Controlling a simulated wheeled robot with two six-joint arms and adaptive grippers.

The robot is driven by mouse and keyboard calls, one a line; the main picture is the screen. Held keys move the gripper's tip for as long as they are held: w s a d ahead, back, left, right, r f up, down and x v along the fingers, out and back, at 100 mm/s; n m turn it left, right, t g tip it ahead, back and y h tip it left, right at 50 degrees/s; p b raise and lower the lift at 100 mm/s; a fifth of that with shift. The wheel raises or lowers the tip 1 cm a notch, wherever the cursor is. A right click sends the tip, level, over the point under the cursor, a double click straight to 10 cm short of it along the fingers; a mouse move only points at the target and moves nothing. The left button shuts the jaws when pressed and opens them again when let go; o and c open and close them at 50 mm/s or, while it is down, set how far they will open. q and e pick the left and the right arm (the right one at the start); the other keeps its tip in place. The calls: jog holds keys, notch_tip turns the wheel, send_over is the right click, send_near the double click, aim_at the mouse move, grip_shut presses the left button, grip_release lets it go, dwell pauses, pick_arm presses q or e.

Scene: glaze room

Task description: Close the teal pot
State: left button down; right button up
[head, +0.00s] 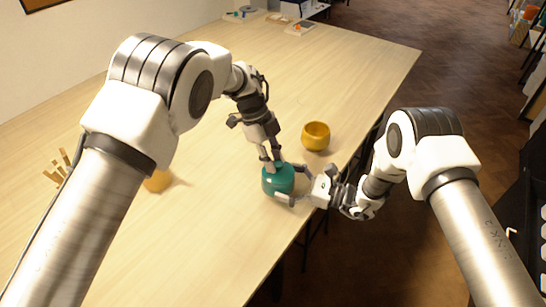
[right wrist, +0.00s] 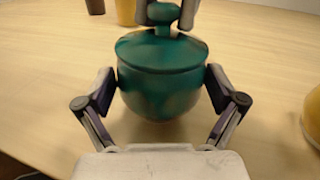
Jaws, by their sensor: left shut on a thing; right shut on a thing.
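The teal pot (head: 278,184) stands upright near the table's right edge. In the right wrist view the pot body (right wrist: 160,103) is between the fingers of my right gripper (right wrist: 160,86), which is shut on its sides. A teal lid (right wrist: 162,52) with a round knob lies level over the pot's mouth. No clear gap shows between lid and rim, but I cannot tell if it is fully seated. My left gripper (head: 271,164) comes down from above and is shut on the lid's knob (right wrist: 163,13). The pot's far side is hidden.
A yellow bowl (head: 316,136) stands behind and right of the pot. An orange cup (head: 157,181) and several wooden sticks (head: 63,167) are at the left, partly behind my left arm. Small items (head: 300,27) lie at the table's far end. The middle of the table (head: 225,215) is clear.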

pick_arm(q)
jog(key=shift+f, duration=0.1)
jog(key=c, duration=0.9)
grip_release()
jog(key=shift+o, duration=0.2)
pick_arm(e)
jog(key=o, duration=1.3)
pick_arm(q)
jog(key=v, duration=1.2)
jog(key=shift+f, duration=0.1)
